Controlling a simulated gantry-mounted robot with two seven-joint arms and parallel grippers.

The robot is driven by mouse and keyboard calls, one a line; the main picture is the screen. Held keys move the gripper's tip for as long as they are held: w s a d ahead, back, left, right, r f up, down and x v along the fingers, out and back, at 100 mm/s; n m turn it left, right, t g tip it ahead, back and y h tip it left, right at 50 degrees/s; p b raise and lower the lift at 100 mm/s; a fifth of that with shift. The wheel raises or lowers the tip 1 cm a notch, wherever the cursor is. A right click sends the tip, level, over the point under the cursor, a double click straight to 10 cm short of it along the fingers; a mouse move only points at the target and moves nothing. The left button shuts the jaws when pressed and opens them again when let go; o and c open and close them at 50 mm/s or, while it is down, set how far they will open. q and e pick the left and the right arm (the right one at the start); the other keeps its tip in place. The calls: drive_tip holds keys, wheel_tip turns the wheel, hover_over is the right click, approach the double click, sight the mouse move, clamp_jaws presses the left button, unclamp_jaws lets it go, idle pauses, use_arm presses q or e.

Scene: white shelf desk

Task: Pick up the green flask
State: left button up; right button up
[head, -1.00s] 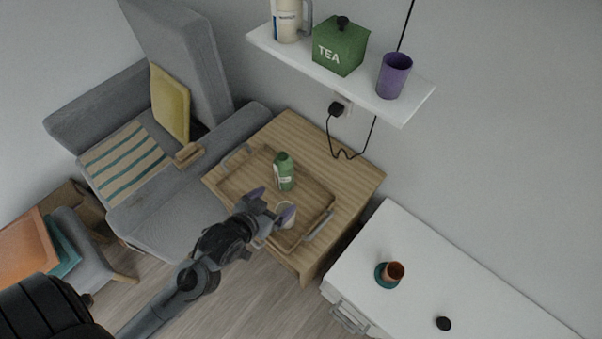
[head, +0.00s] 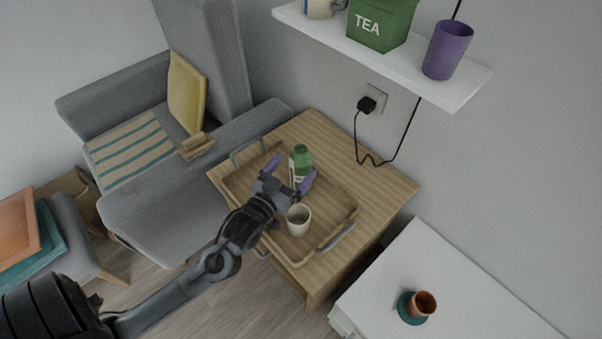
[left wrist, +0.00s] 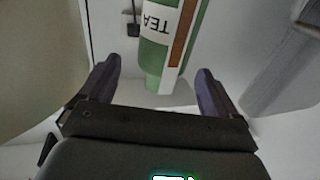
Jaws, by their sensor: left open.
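The green flask (head: 301,159), with a white label, stands upright on the wooden tray (head: 238,187). My left gripper (head: 289,172) is open in front of the flask, its purple fingertips to either side of the flask's lower part. In the left wrist view, the flask (left wrist: 156,52) with its "TEA" label shows ahead, in the gap between the two fingers of the gripper (left wrist: 158,88). The gripper partly hides the flask's lower part in the head view. Contact cannot be told. My right gripper is not in view.
A white cup (head: 299,220) stands on the tray close to my gripper. The tray lies on a wooden side table (head: 385,185). A white shelf (head: 400,70) with a green TEA tin (head: 381,24) and purple cup (head: 447,50) hangs above. A grey armchair (head: 150,215) is at left.

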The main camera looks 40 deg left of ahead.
sight(304, 152)
use_arm(q)
drive_tip(key=shift+w+a, duration=0.1)
drive_tip(key=shift+w, duration=0.45)
drive_tip(key=shift+w+b, duration=0.35)
drive_tip(key=shift+b, duration=0.1)
drive_tip(key=w+b, duration=0.1)
drive_tip(key=w, duration=0.1)
drive_tip(key=w+a+b, duration=0.1)
drive_tip(key=shift+w+r, duration=0.2)
drive_tip(key=shift+w, duration=0.5)
drive_tip(key=shift+s, duration=0.1)
drive_tip(key=shift+c, duration=0.3)
drive_tip(key=shift+r, duration=0.1)
clamp_jaws()
